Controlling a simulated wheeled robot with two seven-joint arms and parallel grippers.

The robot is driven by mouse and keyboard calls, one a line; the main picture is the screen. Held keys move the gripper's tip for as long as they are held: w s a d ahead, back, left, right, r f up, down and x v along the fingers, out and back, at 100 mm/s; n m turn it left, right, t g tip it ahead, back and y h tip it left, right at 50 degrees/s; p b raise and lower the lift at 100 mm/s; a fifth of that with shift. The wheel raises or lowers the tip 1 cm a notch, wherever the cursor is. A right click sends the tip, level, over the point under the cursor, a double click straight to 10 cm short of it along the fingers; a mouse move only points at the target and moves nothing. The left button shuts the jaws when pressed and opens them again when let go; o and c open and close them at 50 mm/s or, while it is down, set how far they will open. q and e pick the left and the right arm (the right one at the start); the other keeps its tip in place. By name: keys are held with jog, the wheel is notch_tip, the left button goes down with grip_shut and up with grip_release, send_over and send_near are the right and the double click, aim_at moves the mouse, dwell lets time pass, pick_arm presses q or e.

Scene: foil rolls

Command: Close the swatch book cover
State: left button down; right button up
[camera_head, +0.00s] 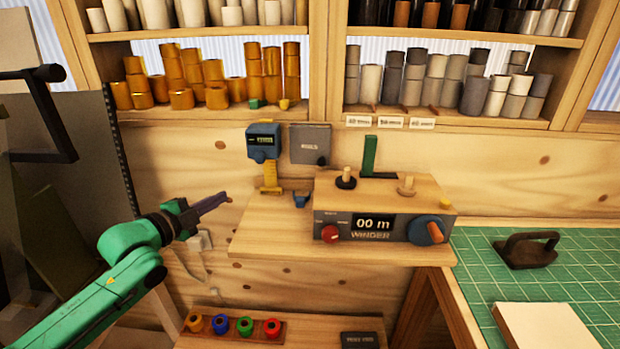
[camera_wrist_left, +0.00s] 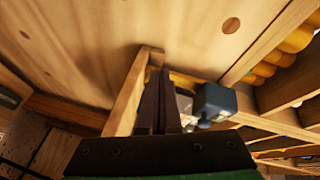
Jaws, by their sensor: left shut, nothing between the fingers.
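My left gripper (camera_head: 212,203) reaches in from the left in the head view, in front of the wooden wall, left of the winder shelf. It is shut and empty, its dark fingers pressed together. The fingers also show in the left wrist view (camera_wrist_left: 160,100), near a wooden edge. No item is surely recognisable as the swatch book. A dark grey square (camera_head: 310,144) with small lettering is on the wall above the winder, and a small dark labelled item (camera_head: 360,340) lies on the lower shelf. No open cover can be made out. My right gripper is out of view.
The winder (camera_head: 372,228) sits on the wooden shelf (camera_head: 265,240). At right, a green mat (camera_head: 480,290) bears a black-handled weight (camera_head: 527,250) and a pale block (camera_head: 543,327). Coloured rings sit below.

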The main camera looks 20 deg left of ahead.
aim_at(309, 149)
pick_arm(q)
jog(key=s+d+r+m+g+h, duration=0.1)
jog(key=s+d+r+m+h, duration=0.2)
jog(key=d, duration=0.5)
jog(key=d+r+m+g+h, duration=0.1)
jog(key=d+r+m+h, duration=0.3)
jog(key=d, duration=0.5)
jog(key=w+d+y+p, duration=0.1)
jog(key=w+d+p, duration=0.2)
jog(key=w, duration=0.9)
jog(key=shift+d+r+p, duration=0.2)
jog(key=shift+d+p, duration=0.2)
jog(key=shift+p, duration=0.45)
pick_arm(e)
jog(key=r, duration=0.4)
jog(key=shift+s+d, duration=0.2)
